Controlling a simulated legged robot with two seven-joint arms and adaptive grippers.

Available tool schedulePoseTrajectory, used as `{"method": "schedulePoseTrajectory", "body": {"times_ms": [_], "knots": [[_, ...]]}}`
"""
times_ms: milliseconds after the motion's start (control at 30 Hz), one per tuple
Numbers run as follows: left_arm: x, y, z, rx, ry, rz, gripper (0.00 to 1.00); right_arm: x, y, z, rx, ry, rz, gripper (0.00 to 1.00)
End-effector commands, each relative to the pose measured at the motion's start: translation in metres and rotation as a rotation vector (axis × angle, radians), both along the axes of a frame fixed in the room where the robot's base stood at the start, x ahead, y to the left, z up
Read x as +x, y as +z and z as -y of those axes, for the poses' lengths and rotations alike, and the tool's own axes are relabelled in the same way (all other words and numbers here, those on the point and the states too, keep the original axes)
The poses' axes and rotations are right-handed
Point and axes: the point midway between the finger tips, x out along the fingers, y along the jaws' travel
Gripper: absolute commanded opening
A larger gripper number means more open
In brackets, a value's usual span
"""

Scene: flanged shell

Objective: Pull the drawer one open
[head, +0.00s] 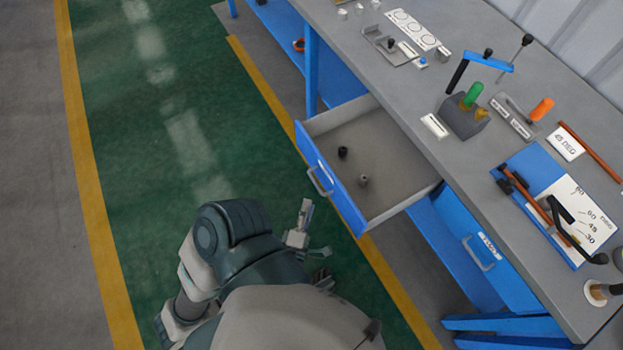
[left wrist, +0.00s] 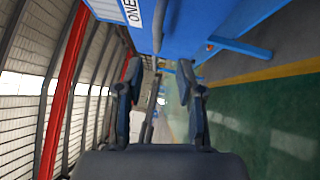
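Drawer one (head: 332,182), with a blue front and grey inside, stands pulled well out of the workbench in the head view. Its handle (head: 320,180) is on the front face. In the left wrist view, the drawer's blue front (left wrist: 185,25) and a white label reading "ONE" (left wrist: 130,10) show at the top, with part of the handle (left wrist: 159,25). My left gripper (head: 313,232) is below the handle in the head view, apart from it. Its two fingers are spread, with nothing between them, in the left wrist view (left wrist: 160,88). My right gripper is not in view.
Two small dark parts (head: 343,152) lie in the drawer. A second blue drawer (head: 490,262) is shut at the right. The grey benchtop (head: 400,85) holds tools, fixtures and a blue angle board (head: 530,170). The green floor (head: 150,150) left of the bench is clear.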

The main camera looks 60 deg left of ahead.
Motion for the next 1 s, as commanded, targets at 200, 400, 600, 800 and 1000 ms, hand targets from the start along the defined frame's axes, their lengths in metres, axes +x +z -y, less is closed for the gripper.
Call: {"method": "schedulePoseTrajectory", "body": {"times_ms": [200,400,600,800,1000], "knots": [[-0.02,-0.004,0.018,-0.001,0.0,-0.002,0.37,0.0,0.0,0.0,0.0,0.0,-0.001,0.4],[-0.023,-0.005,0.021,0.0,-0.001,-0.001,0.37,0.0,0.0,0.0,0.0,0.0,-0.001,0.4],[-0.023,-0.005,0.021,0.0,-0.001,-0.001,0.37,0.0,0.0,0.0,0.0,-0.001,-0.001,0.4],[-0.023,-0.005,0.021,0.0,-0.001,-0.001,0.37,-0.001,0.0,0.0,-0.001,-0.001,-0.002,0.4],[-0.005,-0.013,0.035,0.04,-0.093,-0.077,0.37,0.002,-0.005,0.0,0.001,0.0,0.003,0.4]]}}
